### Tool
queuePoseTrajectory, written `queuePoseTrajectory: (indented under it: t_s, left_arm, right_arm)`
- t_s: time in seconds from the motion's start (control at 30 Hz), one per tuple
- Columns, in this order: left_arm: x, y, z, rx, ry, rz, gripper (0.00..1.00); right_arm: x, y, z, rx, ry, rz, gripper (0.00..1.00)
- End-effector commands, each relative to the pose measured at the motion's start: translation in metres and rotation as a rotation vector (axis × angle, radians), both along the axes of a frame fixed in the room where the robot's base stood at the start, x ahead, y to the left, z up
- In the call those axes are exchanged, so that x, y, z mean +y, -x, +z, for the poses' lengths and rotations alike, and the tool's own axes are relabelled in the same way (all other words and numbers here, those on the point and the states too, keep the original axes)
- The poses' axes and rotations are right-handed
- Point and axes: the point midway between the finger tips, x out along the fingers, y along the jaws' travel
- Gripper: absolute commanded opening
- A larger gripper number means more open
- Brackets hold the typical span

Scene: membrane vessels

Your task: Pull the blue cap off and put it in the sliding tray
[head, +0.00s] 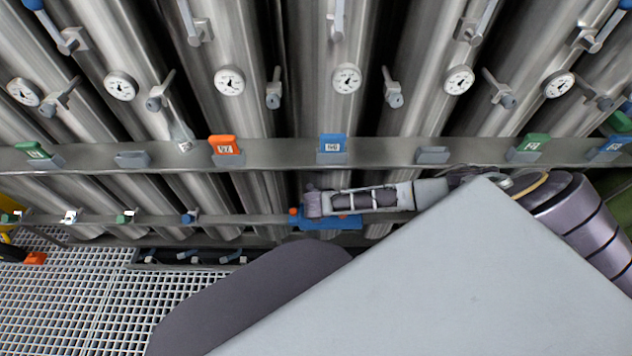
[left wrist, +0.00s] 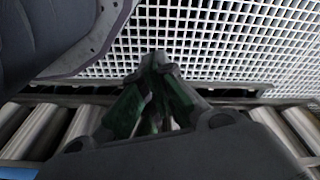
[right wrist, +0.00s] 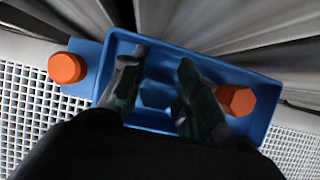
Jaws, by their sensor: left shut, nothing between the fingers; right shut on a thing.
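The sliding tray (head: 318,222) is a blue box at the lower rail, just below my right gripper (head: 312,203) in the head view. In the right wrist view the tray (right wrist: 215,68) shows from above, with an orange knob (right wrist: 67,68) on its left tab. My right gripper (right wrist: 157,72) reaches into the tray and is shut on the blue cap (right wrist: 158,93), a hexagonal piece between its fingers. I cannot tell whether the cap touches the tray floor. My left gripper (left wrist: 157,62) is shut and empty above the floor grating; it is not in the head view.
An orange hexagonal cap (right wrist: 236,99) lies in the tray's right part, close beside my right finger. Steel vessels with gauges (head: 230,81) and valve levers stand behind. An upper rail (head: 285,152) carries coloured tags. White floor grating (head: 70,300) is open at the lower left.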

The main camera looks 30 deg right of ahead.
Motion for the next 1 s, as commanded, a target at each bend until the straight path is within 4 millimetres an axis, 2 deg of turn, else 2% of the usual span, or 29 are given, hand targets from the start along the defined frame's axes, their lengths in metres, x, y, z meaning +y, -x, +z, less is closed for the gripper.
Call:
queuePoseTrajectory:
  t_s: [0.2, 0.53, 0.57, 0.7, 0.77, 1.0]
  left_arm:
    - [-0.0012, 0.0000, 0.0068, 0.003, 0.002, -0.002, 0.00]
    - [-0.0017, -0.0002, 0.0103, 0.005, 0.003, -0.003, 0.00]
    - [-0.0017, -0.0003, 0.0103, 0.005, 0.003, -0.003, 0.00]
    - [-0.0019, -0.0007, 0.0103, 0.003, 0.003, -0.003, 0.00]
    - [-0.0018, -0.0008, 0.0102, 0.002, 0.003, -0.003, 0.00]
    - [-0.0024, 0.0002, 0.0081, 0.005, 0.004, -0.001, 0.00]
  right_arm:
    - [-0.0003, 0.0001, -0.0079, 0.000, 0.001, 0.000, 0.00]
    - [-0.0002, -0.0001, -0.0084, 0.000, 0.000, 0.000, 0.00]
    - [-0.0002, 0.0000, -0.0083, 0.000, 0.000, 0.000, 0.34]
    - [-0.0001, -0.0001, -0.0083, 0.000, 0.000, 0.000, 0.52]
    - [-0.0001, -0.0001, -0.0083, 0.000, 0.000, 0.000, 0.56]
    - [-0.0001, -0.0001, -0.0083, 0.000, 0.000, 0.000, 0.56]
